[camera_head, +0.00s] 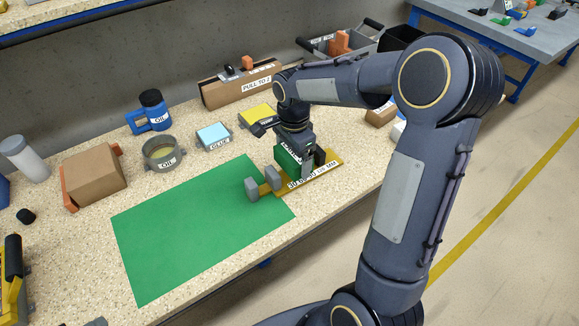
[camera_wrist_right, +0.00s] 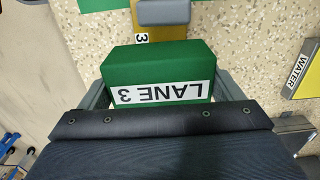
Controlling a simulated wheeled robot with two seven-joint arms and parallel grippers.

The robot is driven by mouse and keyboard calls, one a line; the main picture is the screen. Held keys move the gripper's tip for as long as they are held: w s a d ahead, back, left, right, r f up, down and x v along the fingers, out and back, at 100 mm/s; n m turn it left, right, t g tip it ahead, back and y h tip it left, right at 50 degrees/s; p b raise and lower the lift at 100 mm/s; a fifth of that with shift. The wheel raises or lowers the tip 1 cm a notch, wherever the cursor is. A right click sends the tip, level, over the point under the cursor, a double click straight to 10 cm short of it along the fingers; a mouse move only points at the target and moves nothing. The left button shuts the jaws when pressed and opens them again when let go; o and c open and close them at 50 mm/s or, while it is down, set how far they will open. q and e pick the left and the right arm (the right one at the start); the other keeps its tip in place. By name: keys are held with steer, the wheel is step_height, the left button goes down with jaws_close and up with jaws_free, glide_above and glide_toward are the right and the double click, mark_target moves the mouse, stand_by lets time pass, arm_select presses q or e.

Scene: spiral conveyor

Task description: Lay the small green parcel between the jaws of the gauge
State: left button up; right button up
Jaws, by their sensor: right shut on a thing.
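My right gripper (camera_head: 303,163) is shut on the small green parcel (camera_head: 287,160), over the right part of the gauge. In the right wrist view the parcel (camera_wrist_right: 160,62) sits between the two grey fingers, with an upside-down "LANE 3" label facing the camera. The gauge (camera_head: 325,167) is a yellow plate with a millimetre scale, lying at the right edge of the green mat. Its two grey jaws (camera_head: 258,188) stand at its left end, left of the parcel. One grey block of it also shows in the right wrist view (camera_wrist_right: 163,12). I cannot tell whether the parcel touches the plate.
The green mat (camera_head: 190,235) is clear. Behind it are a pot labelled OIL (camera_head: 161,155), a blue mug (camera_head: 152,110), a blue GLUE box (camera_head: 213,136) and a yellow box (camera_head: 258,115). A brown carton (camera_head: 95,176) stands at left.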

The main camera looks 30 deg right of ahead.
steer(key=shift+w+a+f, duration=0.25)
steer(key=shift+a+f, duration=0.05)
steer(key=shift+f, duration=0.2)
step_height(320, 180, down, 3)
steer(key=shift+w+f, duration=0.1)
steer(key=shift+b, duration=0.3)
